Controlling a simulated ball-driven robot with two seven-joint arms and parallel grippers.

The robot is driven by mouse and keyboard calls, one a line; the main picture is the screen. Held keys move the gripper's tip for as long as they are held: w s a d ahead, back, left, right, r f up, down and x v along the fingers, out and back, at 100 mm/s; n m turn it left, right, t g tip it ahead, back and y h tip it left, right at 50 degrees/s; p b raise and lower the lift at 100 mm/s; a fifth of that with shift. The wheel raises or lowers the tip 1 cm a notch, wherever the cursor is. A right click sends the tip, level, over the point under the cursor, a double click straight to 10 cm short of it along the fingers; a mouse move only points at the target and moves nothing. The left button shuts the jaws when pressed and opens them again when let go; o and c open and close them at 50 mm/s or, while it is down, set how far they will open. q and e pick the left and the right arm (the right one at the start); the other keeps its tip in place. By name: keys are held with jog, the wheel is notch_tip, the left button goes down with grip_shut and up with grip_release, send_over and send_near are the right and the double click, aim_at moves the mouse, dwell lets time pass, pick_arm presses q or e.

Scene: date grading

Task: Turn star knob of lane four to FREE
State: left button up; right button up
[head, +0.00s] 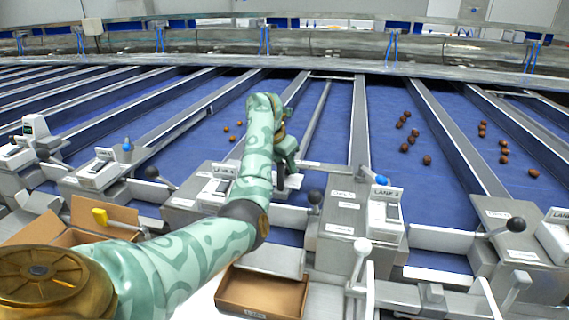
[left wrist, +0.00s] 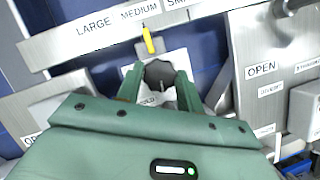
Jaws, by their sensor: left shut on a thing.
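My left gripper (head: 284,180) reaches down over the front of a blue lane near the middle of the head view. In the left wrist view its two green fingers (left wrist: 160,88) are closed around a dark star knob (left wrist: 159,72), one on each side. The knob sits on a pale plate (left wrist: 178,62) whose lettering is mostly covered, so I cannot read which setting it is on. A yellow pointer (left wrist: 148,40) above the knob stands under MEDIUM on the size scale (left wrist: 120,22). The lane's number is not readable. My right gripper is not in view.
A control box with a black ball lever (head: 315,197) stands close right of my gripper. A box plate marked OPEN (left wrist: 262,70) is right in the wrist view. A cardboard box (head: 262,292) lies below. Brown dates (head: 427,160) lie on the right-hand lanes.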

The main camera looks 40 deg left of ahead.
pick_arm(q)
jog(key=shift+d+n+y, duration=0.15)
jog(key=shift+n+y, duration=0.25)
jog(key=shift+n, duration=0.6)
jog(key=n+y, duration=0.1)
jog(key=n, duration=0.1)
jog(key=shift+n, duration=0.3)
jog(key=n+y+b, duration=0.1)
jog(key=n, duration=0.1)
jog(key=n+g+b, duration=0.1)
jog(key=n, duration=0.2)
jog(key=shift+w+d+n+g+y, duration=0.1)
jog(key=shift+n+g+y, duration=0.2)
jog(key=shift+y, duration=0.1)
jog(key=o, duration=1)
